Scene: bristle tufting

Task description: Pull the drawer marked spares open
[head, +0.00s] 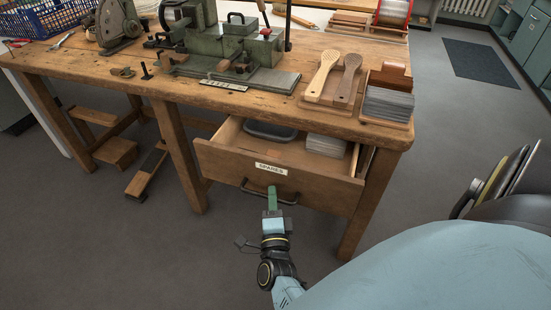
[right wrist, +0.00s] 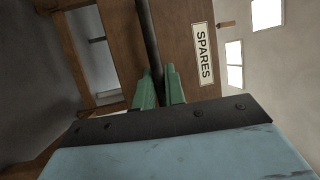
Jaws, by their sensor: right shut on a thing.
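The wooden drawer marked SPARES (head: 225,166) stands partly pulled out from under the workbench in the head view. Inside it are a dark tray (head: 270,131) and a pale stack (head: 325,145). Its dark bar handle (head: 247,189) runs across the front below the label. My right gripper (head: 272,196) is at the handle with its green fingers shut on it. In the right wrist view the green fingers (right wrist: 159,88) sit on either side of the dark handle bar (right wrist: 148,35), with the SPARES label (right wrist: 202,54) beside it. My left gripper is not in view.
The workbench (head: 120,75) carries a green machine (head: 235,45), two wooden brush bodies (head: 335,75) and a holder of grey strips (head: 388,104). A bench leg (head: 357,205) stands right of the drawer. The grey floor (head: 120,250) in front is open.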

